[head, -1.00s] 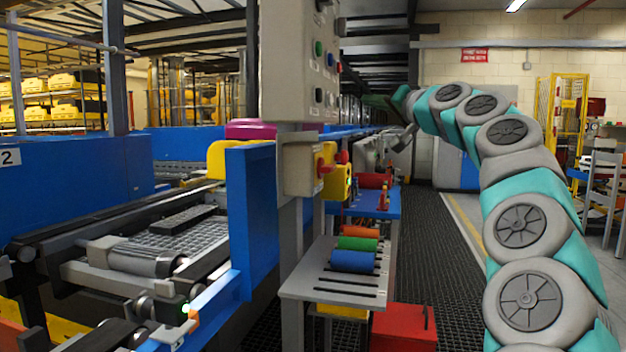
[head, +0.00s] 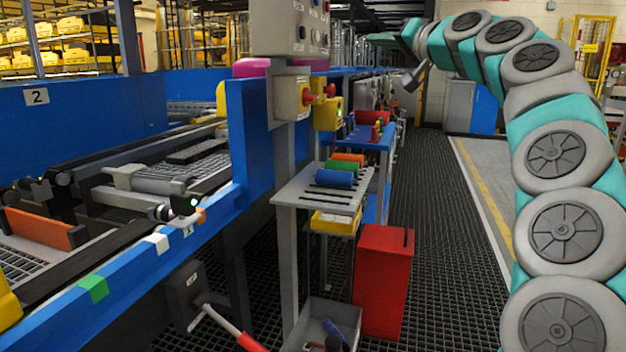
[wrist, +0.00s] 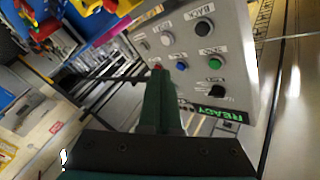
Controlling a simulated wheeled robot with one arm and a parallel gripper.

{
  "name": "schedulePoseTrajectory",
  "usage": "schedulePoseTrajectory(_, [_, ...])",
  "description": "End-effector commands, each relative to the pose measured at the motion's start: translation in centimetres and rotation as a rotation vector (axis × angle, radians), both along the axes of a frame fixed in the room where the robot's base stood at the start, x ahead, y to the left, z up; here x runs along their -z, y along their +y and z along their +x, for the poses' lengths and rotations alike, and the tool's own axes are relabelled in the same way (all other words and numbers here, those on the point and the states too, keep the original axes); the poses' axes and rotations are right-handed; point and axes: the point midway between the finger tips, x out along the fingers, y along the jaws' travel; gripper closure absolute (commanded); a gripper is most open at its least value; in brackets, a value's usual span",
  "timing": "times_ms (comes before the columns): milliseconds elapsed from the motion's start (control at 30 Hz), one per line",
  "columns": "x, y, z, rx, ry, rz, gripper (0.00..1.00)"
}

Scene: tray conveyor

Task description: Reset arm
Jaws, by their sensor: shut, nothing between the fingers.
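My arm rises along the right side of the head view and bends over to the left at the top. My gripper (head: 380,39) is at its end, dark green, small and partly unclear against the dark background. In the wrist view my gripper (wrist: 158,75) points forward, its dark green fingers together with nothing held. A grey control panel (wrist: 222,30) with several buttons stands just beyond the fingertips in that view. A gap between fingers and panel cannot be judged.
The grey control box (head: 290,25) hangs above a post. A small grey table (head: 300,195) carries coloured rolls. A red bin (head: 383,280) stands beside it. The blue conveyor frame (head: 130,285) fills the left. The dark grated aisle (head: 450,250) looks clear.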

Motion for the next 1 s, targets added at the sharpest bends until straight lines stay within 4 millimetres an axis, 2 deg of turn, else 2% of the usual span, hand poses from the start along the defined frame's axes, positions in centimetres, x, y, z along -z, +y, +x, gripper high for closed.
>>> schedulePoseTrajectory(167, [1.5, 2.7, -1.6, -0.055, 0.049, -0.049, 1.0])
schedulePoseTrajectory(267, [3.1, 4.6, -2.6, -0.091, 0.09, -0.086, 1.0])
schedulePoseTrajectory(367, [5.0, 6.7, -4.2, -0.131, 0.139, -0.138, 1.0])
schedulePoseTrajectory(467, [7.9, 9.1, -6.6, -0.179, 0.206, -0.205, 1.0])
schedulePoseTrajectory(600, [13.7, 12.1, -11.0, -0.241, 0.332, -0.333, 1.0])
schedulePoseTrajectory(733, [20.3, 13.5, -15.7, -0.28, 0.47, -0.457, 1.0])
schedulePoseTrajectory(867, [27.2, 13.3, -20.6, -0.296, 0.619, -0.575, 1.0])
schedulePoseTrajectory(1000, [34.6, 11.4, -26.4, -0.29, 0.796, -0.691, 1.0])
